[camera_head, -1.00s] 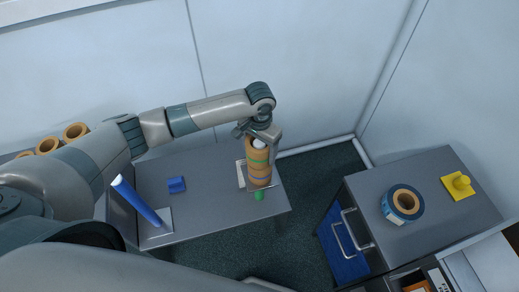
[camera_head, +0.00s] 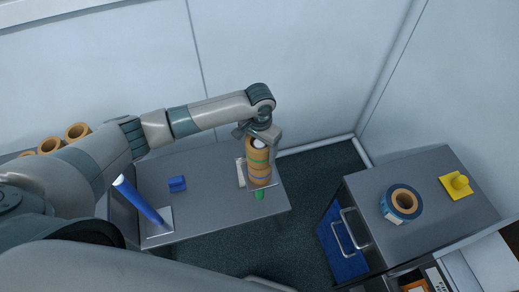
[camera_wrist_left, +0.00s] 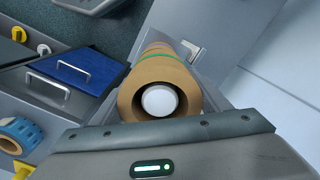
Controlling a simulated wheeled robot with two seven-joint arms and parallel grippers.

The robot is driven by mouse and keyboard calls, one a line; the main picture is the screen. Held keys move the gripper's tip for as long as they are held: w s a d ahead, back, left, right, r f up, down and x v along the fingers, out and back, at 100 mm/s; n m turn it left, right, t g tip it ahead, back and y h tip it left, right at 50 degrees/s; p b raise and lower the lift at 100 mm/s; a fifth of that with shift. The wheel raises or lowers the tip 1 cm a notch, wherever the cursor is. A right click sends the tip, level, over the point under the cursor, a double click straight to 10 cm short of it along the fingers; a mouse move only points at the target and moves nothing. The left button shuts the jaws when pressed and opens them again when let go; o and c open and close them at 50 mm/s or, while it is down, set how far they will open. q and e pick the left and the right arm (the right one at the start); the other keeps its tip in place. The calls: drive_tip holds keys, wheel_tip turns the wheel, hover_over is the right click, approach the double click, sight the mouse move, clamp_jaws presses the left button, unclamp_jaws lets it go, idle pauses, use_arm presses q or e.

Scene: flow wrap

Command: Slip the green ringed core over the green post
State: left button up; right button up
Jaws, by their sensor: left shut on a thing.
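The brown core (camera_head: 258,171) has green bands and a bluish band near its lower end; it also shows in the left wrist view (camera_wrist_left: 187,88). I cannot tell whether it is one piece or stacked pieces. My left gripper (camera_head: 264,133) is shut on its upper end. The core stands around the green post, whose white rounded top (camera_wrist_left: 160,100) shows inside the bore. A short green part of the post (camera_head: 259,195) shows below the core; the rest is hidden. My right gripper is not in view.
Brown cores (camera_head: 77,131) lie far left. A cabinet right holds a blue-wrapped roll (camera_head: 402,202) and a yellow piece (camera_head: 457,185); its blue drawer (camera_head: 342,245) is open.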

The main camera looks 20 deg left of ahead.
sight(260, 143)
use_arm(q)
drive_tip(key=shift+f, duration=0.6)
drive_tip(key=o, duration=0.9)
drive_tip(key=shift+c, duration=0.2)
drive_tip(key=shift+r, duration=0.1)
wheel_tip(260, 143, up, 3)
drive_tip(key=p, duration=0.3)
drive_tip(key=shift+r+p, duration=0.9)
drive_tip(key=shift+r, duration=3.05)
drive_tip(key=shift+s+f, duration=0.1)
